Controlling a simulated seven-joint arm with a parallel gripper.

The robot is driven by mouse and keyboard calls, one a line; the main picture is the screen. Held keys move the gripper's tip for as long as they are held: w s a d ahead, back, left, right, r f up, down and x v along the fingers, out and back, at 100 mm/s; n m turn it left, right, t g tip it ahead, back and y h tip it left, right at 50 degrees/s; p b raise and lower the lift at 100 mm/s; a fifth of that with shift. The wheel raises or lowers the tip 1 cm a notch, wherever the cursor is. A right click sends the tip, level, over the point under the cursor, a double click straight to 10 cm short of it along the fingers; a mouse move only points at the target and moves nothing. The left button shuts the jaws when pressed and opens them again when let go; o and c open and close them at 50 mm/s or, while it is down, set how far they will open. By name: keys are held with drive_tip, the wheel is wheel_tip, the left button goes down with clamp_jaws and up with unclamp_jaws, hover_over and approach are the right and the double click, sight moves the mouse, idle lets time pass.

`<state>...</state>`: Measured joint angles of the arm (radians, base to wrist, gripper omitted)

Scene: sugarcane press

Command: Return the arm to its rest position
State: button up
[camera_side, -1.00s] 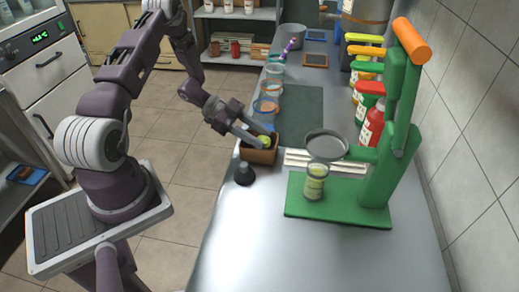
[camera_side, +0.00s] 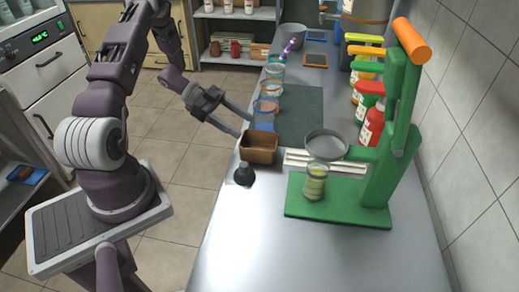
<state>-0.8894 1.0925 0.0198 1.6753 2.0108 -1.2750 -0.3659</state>
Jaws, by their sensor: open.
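My gripper (camera_side: 246,127) is open, with two long grey fingers apart and nothing visible between them. Its fingertips are just behind and left of a small brown box (camera_side: 260,154) at the counter's left edge. The box's contents cannot be made out. My arm rises from its base on the left, bent at the elbow, with the wrist reaching toward the counter.
A green press (camera_side: 378,185) with an orange handle stands at right, with a grey pan (camera_side: 326,145) and a glass of yellow-green contents (camera_side: 315,182). A black bulb-shaped item (camera_side: 244,174) is before the box. Several glass cups and bottles line the counter (camera_side: 330,255), clear in front.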

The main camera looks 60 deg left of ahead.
drive_tip(key=w+r+n+t+y, duration=0.1)
drive_tip(key=w+r+t+y, duration=0.2)
drive_tip(key=w+r+y, duration=0.55)
wheel_tip(320, 180, up, 15)
drive_tip(key=w+d+n+t+y, duration=0.1)
drive_tip(key=w+n+y, duration=0.1)
drive_tip(key=n+y, duration=0.2)
drive_tip(key=s+d+r+n+g+y, duration=0.1)
drive_tip(key=s+d+r+n, duration=0.15)
drive_tip(key=s, duration=0.35)
drive_tip(key=s+d+r+n+g+y, duration=0.1)
drive_tip(key=s+d+r+n, duration=0.15)
drive_tip(key=s, duration=0.35)
drive_tip(key=s+d+f+g+h, duration=0.1)
drive_tip(key=s+d+f+h, duration=0.1)
drive_tip(key=s+d, duration=0.4)
drive_tip(key=s+d+f+n+g+h, duration=0.1)
drive_tip(key=s+d, duration=0.5)
drive_tip(key=s, duration=0.6)
drive_tip(key=shift+d+f+g+h, duration=0.25)
drive_tip(key=shift+f+g+h, duration=0.2)
drive_tip(key=shift+f+g, duration=0.3)
